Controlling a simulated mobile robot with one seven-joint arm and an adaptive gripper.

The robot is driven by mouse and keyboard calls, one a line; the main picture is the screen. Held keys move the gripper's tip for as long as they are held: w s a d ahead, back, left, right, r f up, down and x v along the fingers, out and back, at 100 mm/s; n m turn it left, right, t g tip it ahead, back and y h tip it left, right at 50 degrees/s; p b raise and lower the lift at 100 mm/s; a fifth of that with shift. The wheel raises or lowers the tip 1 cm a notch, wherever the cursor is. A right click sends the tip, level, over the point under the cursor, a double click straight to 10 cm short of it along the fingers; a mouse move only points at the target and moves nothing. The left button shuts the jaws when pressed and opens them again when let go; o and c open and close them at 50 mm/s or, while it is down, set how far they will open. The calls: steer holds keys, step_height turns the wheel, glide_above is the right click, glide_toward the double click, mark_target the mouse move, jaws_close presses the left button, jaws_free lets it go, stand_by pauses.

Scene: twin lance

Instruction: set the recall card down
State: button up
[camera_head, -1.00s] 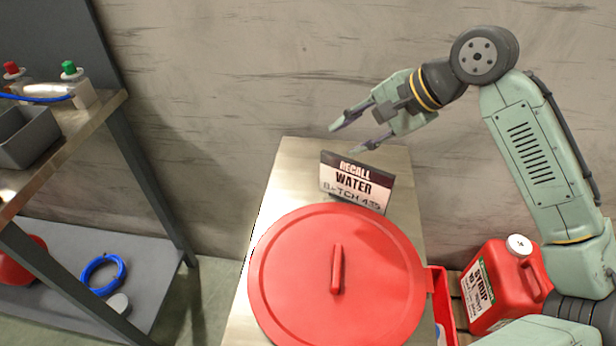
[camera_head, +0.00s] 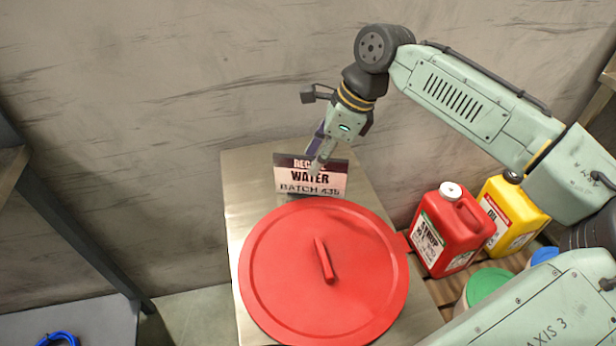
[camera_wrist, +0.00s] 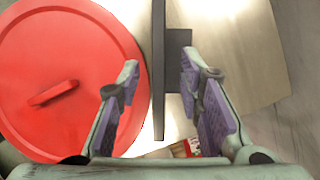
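The recall card (camera_head: 322,187), labelled "RECALL WATER BATCH 435", stands upright on the steel table (camera_head: 246,180), just behind the round red lid (camera_head: 285,270). My gripper (camera_head: 314,165) points down over the card's top edge, one finger across its printed front. In the wrist view the card (camera_wrist: 158,115) shows edge-on as a thin dark line, with a dark foot (camera_wrist: 178,62) on one side. My gripper (camera_wrist: 159,80) is open there, its purple-padded fingers on either side of the card, with gaps visible on both sides.
The red lid (camera_wrist: 60,130) lies close beside the card. Red (camera_head: 446,230) and yellow (camera_head: 512,215) jugs stand on a pallet to the right. A grey shelf (camera_head: 75,325) is at the lower left, and a wall is behind the table.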

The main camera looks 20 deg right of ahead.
mark_target(297, 191)
steer(key=p+x, duration=0.1)
steer(key=x, duration=0.4)
steer(key=shift+a+f, duration=0.3)
steer(key=shift+f, duration=0.15)
steer(key=shift+f, duration=0.25)
steer(key=shift+c, duration=0.3)
jaws_close()
stand_by(0.5)
